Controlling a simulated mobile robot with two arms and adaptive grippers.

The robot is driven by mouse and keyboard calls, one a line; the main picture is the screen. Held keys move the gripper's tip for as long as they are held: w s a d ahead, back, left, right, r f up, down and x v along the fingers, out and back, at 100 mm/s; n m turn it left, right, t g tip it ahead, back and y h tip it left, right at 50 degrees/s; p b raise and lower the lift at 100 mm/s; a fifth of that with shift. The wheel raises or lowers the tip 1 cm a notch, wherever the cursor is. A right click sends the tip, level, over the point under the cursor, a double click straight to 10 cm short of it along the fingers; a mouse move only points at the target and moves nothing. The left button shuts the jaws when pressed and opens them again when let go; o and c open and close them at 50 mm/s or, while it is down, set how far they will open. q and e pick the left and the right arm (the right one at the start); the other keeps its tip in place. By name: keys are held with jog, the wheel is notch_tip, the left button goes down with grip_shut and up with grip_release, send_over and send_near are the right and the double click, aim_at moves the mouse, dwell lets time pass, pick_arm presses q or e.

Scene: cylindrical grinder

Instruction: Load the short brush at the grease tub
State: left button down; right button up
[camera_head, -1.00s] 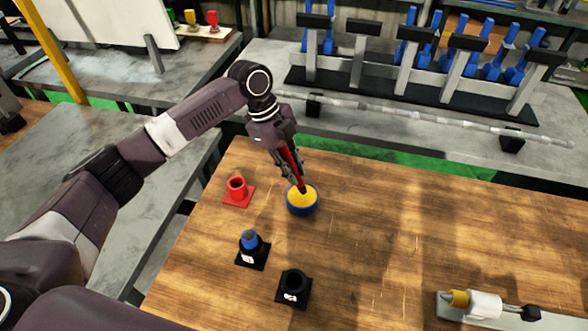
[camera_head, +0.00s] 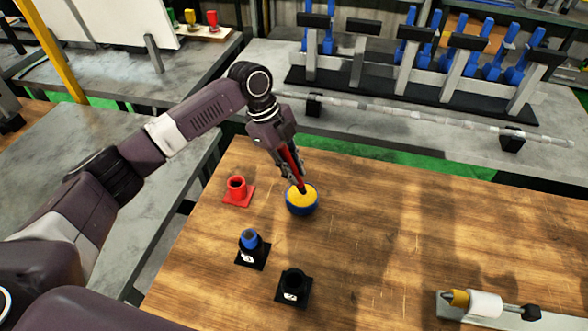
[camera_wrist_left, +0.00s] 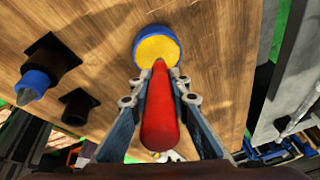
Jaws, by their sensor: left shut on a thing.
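My left gripper (camera_head: 291,167) is shut on a red-handled brush (camera_head: 292,160), which points down at the grease tub. The grease tub (camera_head: 302,206) is a round blue cup with yellow grease, standing on the wooden table. The brush's lower end meets the yellow grease in the head view; its tip is hard to make out. In the left wrist view the red brush handle (camera_wrist_left: 160,115) lies between the fingers (camera_wrist_left: 160,95), its far end over the yellow of the tub (camera_wrist_left: 158,28). My right gripper is not in view.
A red holder (camera_head: 238,191) stands empty left of the tub. A black holder with a blue-topped item (camera_head: 251,248) and an empty black holder (camera_head: 293,287) stand in front. A white-and-yellow tool (camera_head: 485,303) lies at front right. The table's middle is clear.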

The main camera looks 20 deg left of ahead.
aim_at(294, 165)
pick_arm(q)
jog(key=shift+f, duration=0.4)
dwell(0.4)
jog(key=shift+s+f, duration=0.15)
jog(key=shift+f, duration=0.05)
dwell(1.5)
notch_tip(294, 165, up, 2)
jog(key=shift+p, duration=1.15)
notch_tip(294, 165, up, 5)
jog(key=p, duration=0.5)
jog(key=shift+r, duration=0.2)
jog(key=shift+f, duration=0.1)
